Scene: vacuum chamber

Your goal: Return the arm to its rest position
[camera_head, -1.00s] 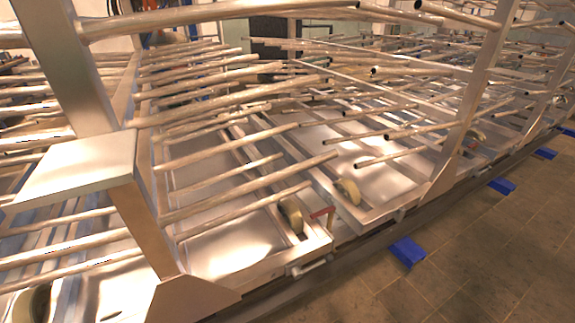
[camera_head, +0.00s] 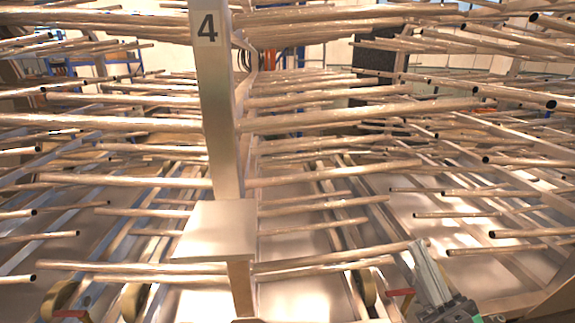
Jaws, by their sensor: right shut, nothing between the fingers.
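My right gripper (camera_head: 419,250) reaches in from the bottom right corner. Its pale metal fingers point up and to the left and are shut with nothing between them. Part of its dark body with a green patch shows at the bottom edge. The fingertips appear close to the end of a low rod (camera_head: 340,261) of the rack; I cannot tell whether they touch it. The rest of the right arm is out of the picture. My left gripper is not in view.
A metal post (camera_head: 217,110) marked 4 stands left of centre, with a flat plate (camera_head: 217,228) at its foot. Many horizontal rods stick out on both sides at several heights. Wheels (camera_head: 135,300) and metal trays lie below. A dark cabinet (camera_head: 378,62) stands behind.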

